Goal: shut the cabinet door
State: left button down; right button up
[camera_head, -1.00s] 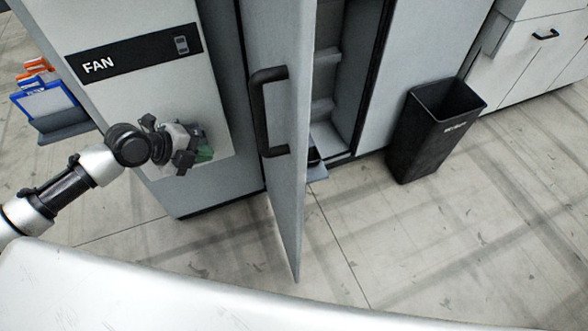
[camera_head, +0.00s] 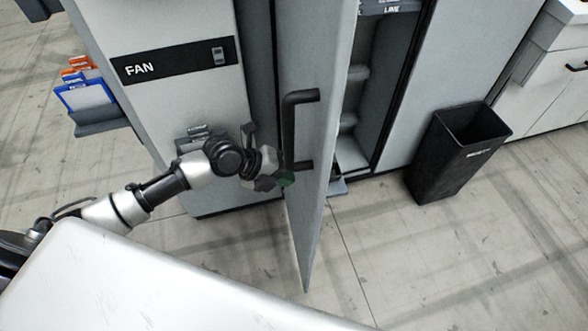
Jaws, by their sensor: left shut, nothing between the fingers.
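The grey cabinet door (camera_head: 313,215) stands open, swung out toward me and seen at a steep angle, with a black bar handle (camera_head: 288,130) on its face. To its right the cabinet's inside shows shelves (camera_head: 352,122). My left gripper (camera_head: 282,180) is shut and empty, in front of the lower end of the handle, at the left side of the door. Whether it touches the door or handle I cannot tell. My right gripper is not in view.
A grey cabinet panel labelled FAN (camera_head: 172,62) stands left of the door. A black waste bin (camera_head: 453,155) stands on the floor right of the opening. Blue and orange folders (camera_head: 84,93) sit in a holder at the far left. The floor in front is clear.

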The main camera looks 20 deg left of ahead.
pick_arm(q)
jog(key=shift+w+d, duration=0.55)
jog(key=shift+d, duration=0.35)
